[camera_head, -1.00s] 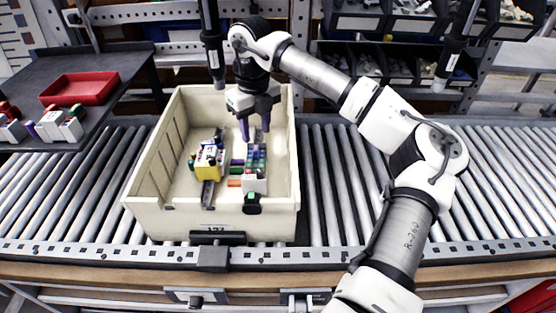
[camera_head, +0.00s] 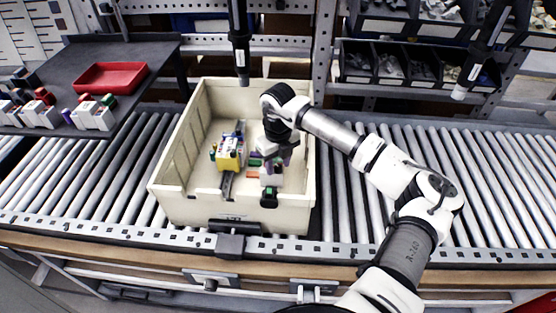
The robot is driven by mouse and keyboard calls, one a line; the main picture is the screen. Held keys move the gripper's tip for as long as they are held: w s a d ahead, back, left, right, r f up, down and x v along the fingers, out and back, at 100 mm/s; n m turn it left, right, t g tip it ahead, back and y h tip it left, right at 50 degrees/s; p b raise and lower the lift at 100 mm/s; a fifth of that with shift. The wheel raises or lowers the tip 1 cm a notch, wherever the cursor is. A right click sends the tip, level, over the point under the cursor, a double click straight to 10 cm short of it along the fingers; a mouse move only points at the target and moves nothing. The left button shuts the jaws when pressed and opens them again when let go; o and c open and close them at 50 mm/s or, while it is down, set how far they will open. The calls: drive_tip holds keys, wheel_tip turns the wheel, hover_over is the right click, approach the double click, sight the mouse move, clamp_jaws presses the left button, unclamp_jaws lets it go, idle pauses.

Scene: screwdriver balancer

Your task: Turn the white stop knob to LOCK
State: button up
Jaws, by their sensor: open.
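A cream tote (camera_head: 180,208) stands on the roller conveyor. In it, at left, is a yellow-and-white device (camera_head: 229,153) with coloured parts and a dark bar below it. At right is a white block (camera_head: 271,180) with a green-and-black piece (camera_head: 269,197) at its front. I cannot make out a white stop knob or a LOCK mark. My gripper (camera_head: 277,162) is open, pointing down inside the tote at or just above the white block's upper part, which it partly hides. I cannot tell whether it touches the block.
Two dark cylindrical tools hang from above, one near the tote's back left (camera_head: 238,45), one at far right (camera_head: 481,55). A red tray (camera_head: 110,76) and several small white units lie on the dark side table (camera_head: 68,52). Bare conveyor rollers (camera_head: 110,170) flank the tote.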

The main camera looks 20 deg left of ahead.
drive_tip(key=shift+c, duration=0.2)
clamp_jaws()
drive_tip(key=shift+f, duration=0.1)
